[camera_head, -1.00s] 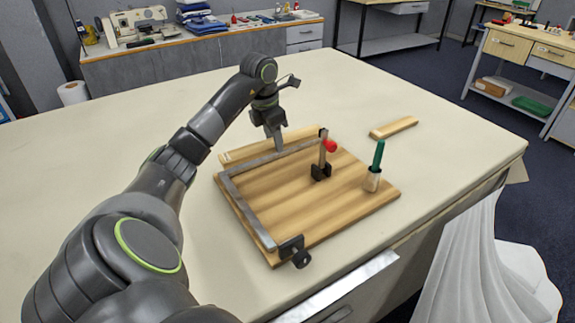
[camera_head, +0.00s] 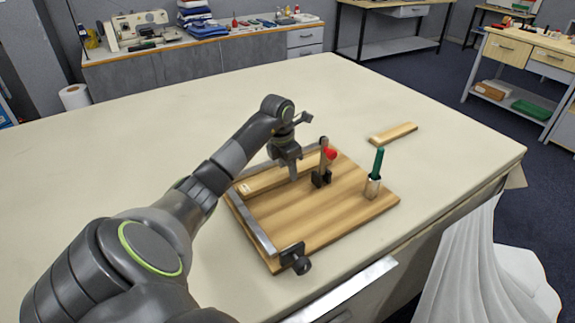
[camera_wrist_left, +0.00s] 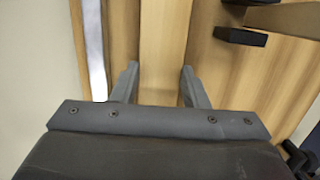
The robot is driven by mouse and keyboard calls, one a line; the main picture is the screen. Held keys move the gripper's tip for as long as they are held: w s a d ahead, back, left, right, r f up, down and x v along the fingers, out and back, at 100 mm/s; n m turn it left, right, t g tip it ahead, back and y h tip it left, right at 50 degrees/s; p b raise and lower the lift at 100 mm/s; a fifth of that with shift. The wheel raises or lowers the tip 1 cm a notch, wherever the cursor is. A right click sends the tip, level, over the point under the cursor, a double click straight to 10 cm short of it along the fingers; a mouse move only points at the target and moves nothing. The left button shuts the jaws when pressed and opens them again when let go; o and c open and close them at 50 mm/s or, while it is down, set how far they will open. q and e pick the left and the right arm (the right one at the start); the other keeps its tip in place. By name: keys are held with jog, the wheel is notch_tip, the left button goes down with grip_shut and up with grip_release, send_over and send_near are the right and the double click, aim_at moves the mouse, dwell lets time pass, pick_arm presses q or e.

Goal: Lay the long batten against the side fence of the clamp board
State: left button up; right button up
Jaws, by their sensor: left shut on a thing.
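My left gripper (camera_head: 292,172) is over the far part of the wooden clamp board (camera_head: 320,210), shut on the long batten (camera_head: 266,181). In the left wrist view the pale batten (camera_wrist_left: 164,40) runs between my two fingers (camera_wrist_left: 158,78). It lies roughly parallel to the metal fence along the board's far edge (camera_head: 312,146), on the board's inner side. In the wrist view a strip of board shows between batten and fence (camera_wrist_left: 95,50). I cannot tell whether the batten touches the board. Another metal fence (camera_head: 250,222) runs along the left edge. My right gripper is not in view.
A red-handled clamp (camera_head: 324,168) stands close right of my gripper. A green-handled tool (camera_head: 376,172) stands upright at the board's right. A black knobbed clamp (camera_head: 295,258) is at the near corner. A shorter batten (camera_head: 393,133) lies on the table (camera_head: 130,160), which is otherwise clear.

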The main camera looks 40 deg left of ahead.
aim_at(284, 173)
pick_arm(q)
jog(key=shift+f, duration=0.1)
jog(key=o, duration=1.1)
jog(key=shift+c, duration=0.2)
jog(key=shift+r, duration=0.5)
notch_tip(284, 173, up, 11)
jog(key=s, duration=0.1)
jog(key=shift+s+a, duration=0.25)
jog(key=shift+s, duration=0.15)
